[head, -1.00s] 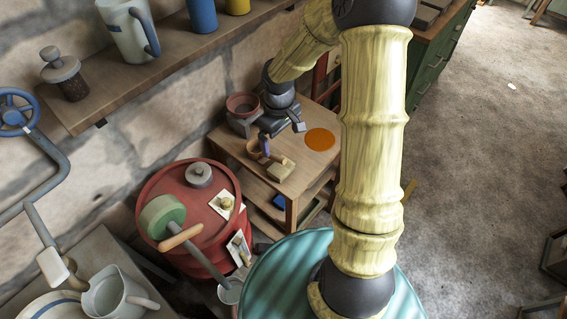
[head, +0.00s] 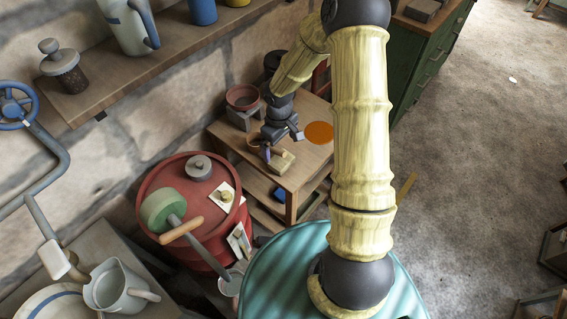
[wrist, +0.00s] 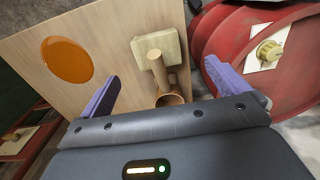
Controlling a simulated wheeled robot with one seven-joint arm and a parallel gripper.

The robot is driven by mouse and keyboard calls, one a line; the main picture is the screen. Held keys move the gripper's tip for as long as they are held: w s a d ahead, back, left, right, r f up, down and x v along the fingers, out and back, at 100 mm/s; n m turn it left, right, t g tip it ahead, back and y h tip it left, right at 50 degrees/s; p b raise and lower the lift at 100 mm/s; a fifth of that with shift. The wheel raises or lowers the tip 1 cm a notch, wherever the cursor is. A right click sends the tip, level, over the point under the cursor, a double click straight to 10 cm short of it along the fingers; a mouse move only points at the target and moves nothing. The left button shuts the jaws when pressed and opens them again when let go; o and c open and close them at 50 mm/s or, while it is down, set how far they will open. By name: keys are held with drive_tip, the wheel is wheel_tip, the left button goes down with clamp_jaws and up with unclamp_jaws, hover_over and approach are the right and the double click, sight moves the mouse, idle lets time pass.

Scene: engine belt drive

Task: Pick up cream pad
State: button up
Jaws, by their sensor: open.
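The cream pad (head: 281,162) is a small pale block lying on the wooden table near its front edge. It also shows in the wrist view (wrist: 148,44), ahead of my gripper, with a tan peg-like piece lying over or against it. My gripper (wrist: 162,74) is open and empty, its two purple fingers spread wide on either side of the pad's line. In the head view my gripper (head: 281,143) hangs over the table just behind the pad, apart from it. The exact height gap is unclear.
A brown round cup (wrist: 170,99) sits between the fingers' line, close to my palm. An orange disc (head: 319,132) lies on the table. A red drum (head: 160,185) stands beside the table, bearing a white plate with a yellow knob (wrist: 268,50). A reddish bowl (head: 242,97) is behind.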

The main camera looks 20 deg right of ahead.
hover_over(281, 160)
drive_tip(key=shift+s+a+f, duration=0.1)
drive_tip(key=shift+s+f, duration=0.05)
drive_tip(key=shift+f, duration=2.1)
drive_tip(key=shift+f, duration=0.1)
wheel_tip(281, 160, down, 5)
drive_tip(key=shift+c, duration=0.2)
drive_tip(key=c, duration=1)
